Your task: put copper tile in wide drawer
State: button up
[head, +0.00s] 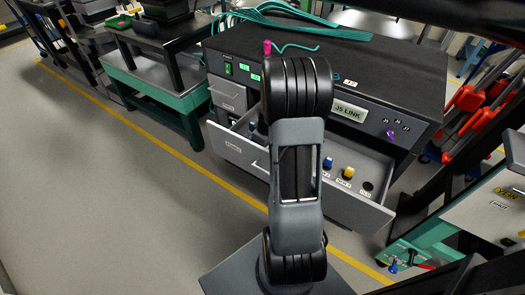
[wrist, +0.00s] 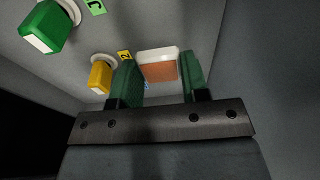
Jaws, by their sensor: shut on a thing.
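The copper tile (wrist: 160,71), with a white edge along its top, sits between the two green fingers of my gripper (wrist: 158,82) in the wrist view. The gripper is shut on it. In the head view my own arm hides the gripper and the tile. The wide drawer (head: 352,206) is pulled out from the front of the dark cabinet. A grey surface with labelled pegs surrounds the gripper in the wrist view; I cannot tell whether the tile touches it.
Inside the drawer stand a blue peg (head: 328,163) and a yellow peg (head: 348,173), beside a dark round spot (head: 368,186). A green peg (wrist: 48,28) and a yellow peg (wrist: 100,76) are left of my gripper. A smaller drawer (head: 228,93) sits above. Floor at left is clear.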

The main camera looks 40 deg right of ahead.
jog(key=shift+w+f+b, duration=0.15)
jog(key=shift+f+b, duration=0.2)
jog(key=shift+f, duration=1.35)
jog(key=shift+f, duration=0.1)
jog(key=shift+f, duration=0.15)
jog(key=o, duration=0.9)
jog(key=r+p, duration=0.1)
jog(key=r, duration=0.3)
jog(key=s+r+p, duration=0.1)
jog(key=r, duration=0.7)
jog(key=shift+s+d+r+p, duration=0.2)
jog(key=shift+s+d+p, duration=0.05)
jog(key=shift+s+p, duration=0.15)
